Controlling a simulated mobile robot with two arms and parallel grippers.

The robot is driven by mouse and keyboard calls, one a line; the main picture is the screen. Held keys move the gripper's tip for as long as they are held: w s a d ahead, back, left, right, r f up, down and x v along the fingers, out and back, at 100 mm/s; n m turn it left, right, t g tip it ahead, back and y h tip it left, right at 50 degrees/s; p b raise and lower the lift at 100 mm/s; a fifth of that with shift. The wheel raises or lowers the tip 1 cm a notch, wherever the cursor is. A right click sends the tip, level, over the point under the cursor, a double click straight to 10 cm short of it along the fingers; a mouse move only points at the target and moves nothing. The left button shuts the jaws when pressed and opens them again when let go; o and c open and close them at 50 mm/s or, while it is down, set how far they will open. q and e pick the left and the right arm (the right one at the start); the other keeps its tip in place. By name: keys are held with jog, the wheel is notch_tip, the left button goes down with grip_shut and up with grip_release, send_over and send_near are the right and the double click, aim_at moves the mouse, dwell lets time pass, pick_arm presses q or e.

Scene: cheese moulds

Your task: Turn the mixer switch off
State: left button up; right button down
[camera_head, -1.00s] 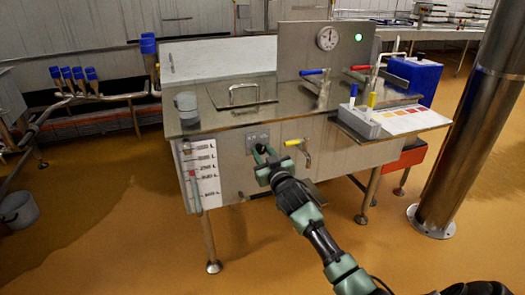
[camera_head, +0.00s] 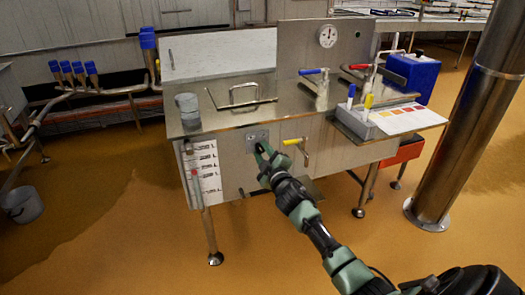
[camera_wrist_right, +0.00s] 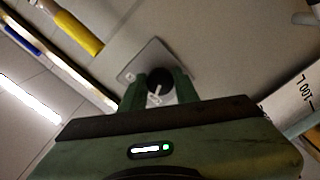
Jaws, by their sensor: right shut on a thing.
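The mixer switch is a dark round knob (camera_wrist_right: 158,82) with a pale pointer mark, on a small grey plate (camera_wrist_right: 148,60). In the head view the switch plate (camera_head: 257,138) is on the front of the steel vat (camera_head: 234,166). My right gripper (camera_head: 262,151) reaches up to it from below right and covers much of the knob there. In the right wrist view its green fingers (camera_wrist_right: 158,92) stand on either side of the knob, shut on it. My left gripper is not in view.
A yellow-handled valve (camera_head: 296,142) sits just right of the switch. A level scale (camera_head: 203,172) is on the left of the vat front. A side shelf (camera_head: 425,120) juts out at right, near a steel column (camera_head: 462,130). The floor in front is clear.

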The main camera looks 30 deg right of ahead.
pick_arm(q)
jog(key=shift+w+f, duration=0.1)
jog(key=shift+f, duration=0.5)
pick_arm(e)
jog(key=shift+n, duration=0.5)
jog(key=c, duration=1.1)
grip_release()
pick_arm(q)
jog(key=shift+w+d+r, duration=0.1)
pick_arm(e)
jog(key=shift+o, duration=0.2)
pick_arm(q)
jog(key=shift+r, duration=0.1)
pick_arm(e)
jog(key=shift+s, duration=0.1)
jog(key=shift+s+a, duration=0.15)
jog(key=shift+s, duration=0.15)
pick_arm(q)
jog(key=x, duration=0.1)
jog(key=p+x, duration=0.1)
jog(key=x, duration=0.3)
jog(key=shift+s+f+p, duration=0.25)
jog(key=shift+p, duration=0.05)
pick_arm(e)
jog(key=v, duration=0.7)
